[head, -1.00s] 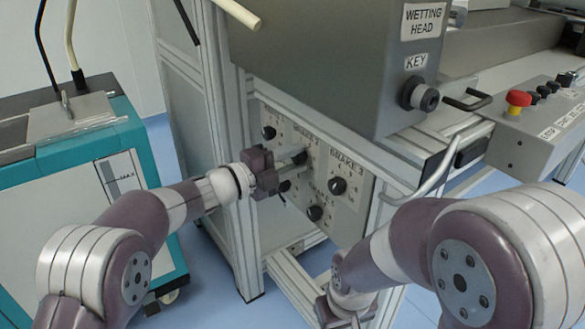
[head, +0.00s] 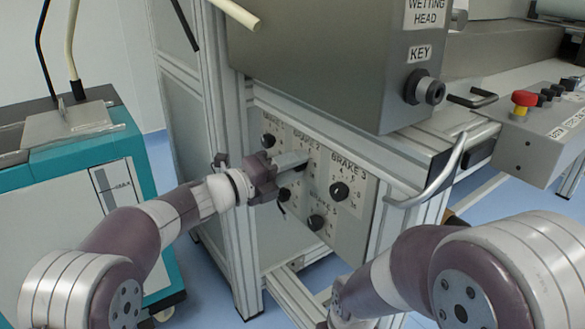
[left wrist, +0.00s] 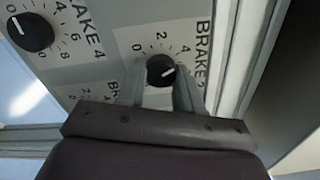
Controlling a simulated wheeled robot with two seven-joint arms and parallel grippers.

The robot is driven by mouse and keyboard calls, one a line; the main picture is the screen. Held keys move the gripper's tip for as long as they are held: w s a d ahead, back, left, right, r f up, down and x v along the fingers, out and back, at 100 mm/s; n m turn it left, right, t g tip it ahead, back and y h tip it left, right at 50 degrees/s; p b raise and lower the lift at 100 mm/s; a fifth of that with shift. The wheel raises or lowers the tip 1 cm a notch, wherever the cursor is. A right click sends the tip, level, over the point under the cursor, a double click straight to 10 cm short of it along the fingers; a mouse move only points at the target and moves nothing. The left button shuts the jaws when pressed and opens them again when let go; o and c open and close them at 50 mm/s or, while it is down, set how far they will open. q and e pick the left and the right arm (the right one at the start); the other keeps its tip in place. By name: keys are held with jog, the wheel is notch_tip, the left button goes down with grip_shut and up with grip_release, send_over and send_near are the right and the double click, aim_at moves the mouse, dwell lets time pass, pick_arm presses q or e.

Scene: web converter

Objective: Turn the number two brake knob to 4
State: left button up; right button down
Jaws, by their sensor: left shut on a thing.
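The brake panel (head: 345,228) with several black knobs is on the front of the machine. My left gripper (head: 302,159) reaches its upper middle, at the knob under the label ending in 2. In the left wrist view the two fingers of my left gripper (left wrist: 160,85) are on either side of that black knob (left wrist: 160,68) and shut on it. Its white mark points right, roughly toward the 4 side of the dial; the exact reading is unclear. The dial shows 0, 2 and 4; the rest is hidden by the fingers. My right gripper is out of view.
The brake 3 knob (head: 340,191) is just right of my left gripper. The brake 4 knob (left wrist: 30,32) points near 0. A grey box (head: 340,70) with a key switch overhangs the panel. A curved handle (head: 440,180) sticks out at right. A teal cabinet (head: 80,150) stands at left.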

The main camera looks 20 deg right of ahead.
pick_arm(q)
jog(key=shift+f, duration=0.1)
jog(key=o, duration=1)
jog(key=shift+o, duration=0.2)
jog(key=p+v, duration=0.4)
jog(key=v, duration=0.8)
jog(key=shift+a, duration=0.35)
jog(key=shift+s, duration=0.15)
